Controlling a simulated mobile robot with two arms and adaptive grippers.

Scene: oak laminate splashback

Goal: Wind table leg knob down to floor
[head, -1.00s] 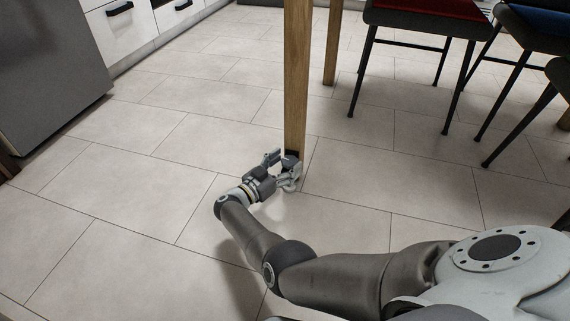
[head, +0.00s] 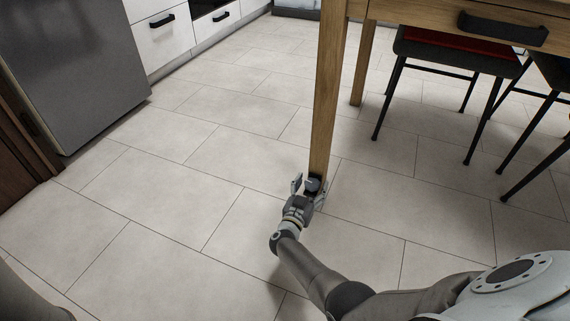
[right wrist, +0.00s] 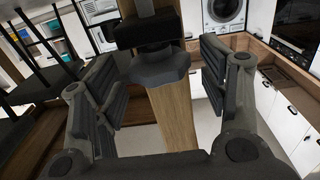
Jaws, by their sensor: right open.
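The wooden table leg (head: 327,95) runs down toward the tiled floor in the head view. A dark knob (head: 313,184) is at its lower end, partly hidden by my gripper. In the right wrist view the knob (right wrist: 160,66) is a dark lobed disc at the end of the wooden leg (right wrist: 174,112). My right gripper (head: 309,187) is at the foot of the leg. It is open, with one finger on each side of the knob; the right wrist view shows gaps between the fingers (right wrist: 160,85) and the knob. My left gripper is not in view.
The table (head: 440,14) with a black drawer handle (head: 502,28) is above at the right. Dark chairs (head: 455,62) with thin legs stand beyond the leg. A grey appliance (head: 75,60) and white drawers (head: 160,25) line the left. Tiled floor (head: 150,190) left of the leg is clear.

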